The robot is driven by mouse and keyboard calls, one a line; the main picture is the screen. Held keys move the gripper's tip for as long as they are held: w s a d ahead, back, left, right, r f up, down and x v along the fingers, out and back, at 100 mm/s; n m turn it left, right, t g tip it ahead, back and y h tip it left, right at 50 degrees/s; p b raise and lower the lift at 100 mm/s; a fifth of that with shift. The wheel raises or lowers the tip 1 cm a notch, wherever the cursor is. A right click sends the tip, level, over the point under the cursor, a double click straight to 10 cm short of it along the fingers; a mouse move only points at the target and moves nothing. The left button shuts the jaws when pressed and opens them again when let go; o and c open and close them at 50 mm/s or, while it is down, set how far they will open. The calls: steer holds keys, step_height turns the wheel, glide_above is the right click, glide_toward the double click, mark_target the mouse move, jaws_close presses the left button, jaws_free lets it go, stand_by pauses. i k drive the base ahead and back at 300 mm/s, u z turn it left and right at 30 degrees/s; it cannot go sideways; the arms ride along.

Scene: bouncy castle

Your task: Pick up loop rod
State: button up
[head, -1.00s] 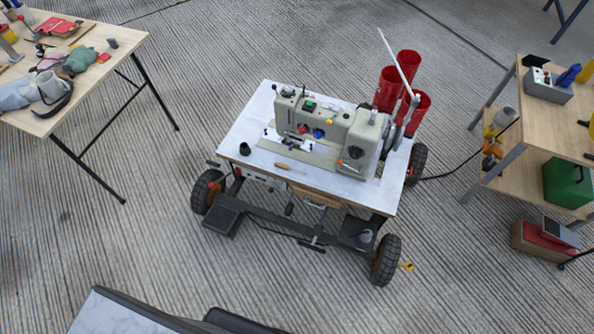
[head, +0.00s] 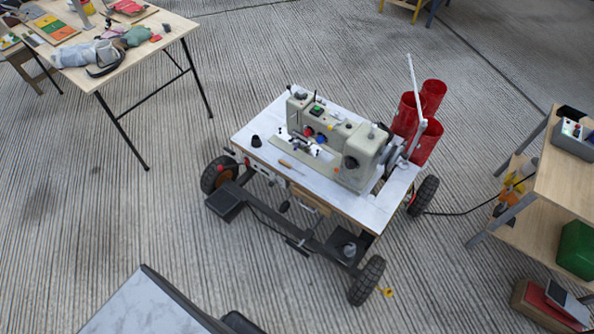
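No thing in the head view can be surely told as the loop rod. A thin white rod (head: 413,84) stands up, slightly tilted, at the right end of the sewing machine (head: 335,145). A small tan wooden-looking piece (head: 291,168) lies on the white top of the wheeled cart (head: 375,212), in front of the machine; its ends are too small to make out. My gripper is not in view.
Red cylinders (head: 427,122) stand behind the machine. A small black cup-like piece (head: 256,141) sits at the cart's left. A cluttered wooden table (head: 177,27) is at upper left, a wooden shelf table (head: 565,165) at right. Ribbed floor (head: 120,210) is open between. A cable runs right from the cart.

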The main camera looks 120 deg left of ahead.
mark_target(287, 165)
steer(key=i, duration=0.15)
steer(key=z, duration=0.75)
steer(key=k, duration=0.15)
steer(key=u, duration=2.25)
steer(key=k, duration=0.15)
steer(key=u, duration=2.15)
steer(key=k, duration=0.25)
steer(key=u, duration=1.55)
